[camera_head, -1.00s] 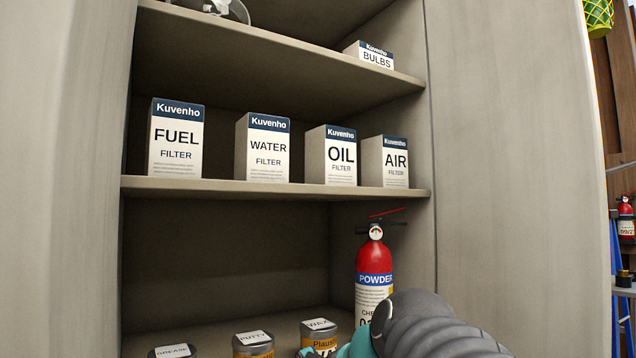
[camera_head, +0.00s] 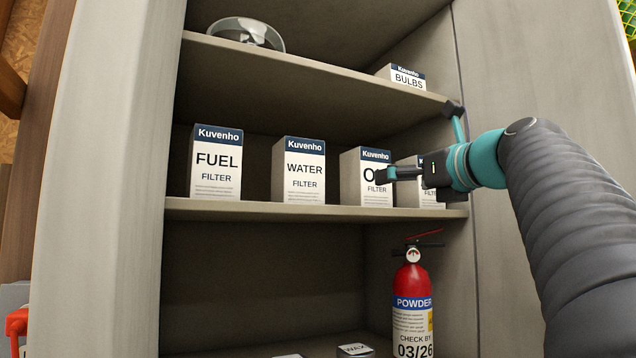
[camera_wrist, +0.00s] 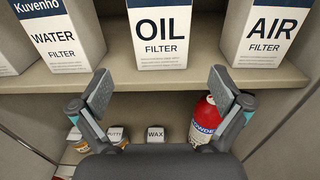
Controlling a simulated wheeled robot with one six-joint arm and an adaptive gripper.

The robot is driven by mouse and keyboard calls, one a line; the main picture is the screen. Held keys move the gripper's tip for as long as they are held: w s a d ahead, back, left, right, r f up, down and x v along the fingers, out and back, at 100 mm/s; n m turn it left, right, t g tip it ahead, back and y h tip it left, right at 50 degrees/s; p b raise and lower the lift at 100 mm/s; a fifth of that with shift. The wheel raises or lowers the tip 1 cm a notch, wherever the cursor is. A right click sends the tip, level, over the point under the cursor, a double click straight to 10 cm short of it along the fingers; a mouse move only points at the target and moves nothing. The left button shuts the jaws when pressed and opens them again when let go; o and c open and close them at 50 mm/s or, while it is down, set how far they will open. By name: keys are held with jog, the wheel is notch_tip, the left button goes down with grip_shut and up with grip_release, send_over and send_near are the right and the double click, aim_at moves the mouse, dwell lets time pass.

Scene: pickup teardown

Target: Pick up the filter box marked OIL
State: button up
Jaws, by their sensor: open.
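The OIL filter box (camera_head: 357,183), white and grey with a dark blue top band, stands upright on the middle shelf between the WATER box (camera_head: 303,174) and the AIR box (camera_head: 427,203). My gripper (camera_head: 388,174) is in front of it in the head view and hides part of its label. In the wrist view the OIL box (camera_wrist: 160,35) stands straight ahead, centred between and beyond the two spread fingers (camera_wrist: 160,100). The gripper is open and empty. My gripper and arm cover much of the AIR box in the head view.
The FUEL box (camera_head: 216,165) stands at the shelf's left. The middle shelf edge (camera_head: 250,208) runs below the boxes. A BULBS box (camera_head: 404,80) and a metal dish (camera_head: 245,33) are on the upper shelf. A red fire extinguisher (camera_head: 411,285) and tins (camera_wrist: 155,134) are below.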

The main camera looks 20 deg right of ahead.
aim_at(366, 189)
jog(key=p+x, duration=0.1)
jog(key=x, duration=1.1)
jog(key=shift+w+f, duration=0.1)
jog(key=shift+w, duration=0.05)
jog(key=shift+c, duration=0.2)
jog(key=c, duration=1.4)
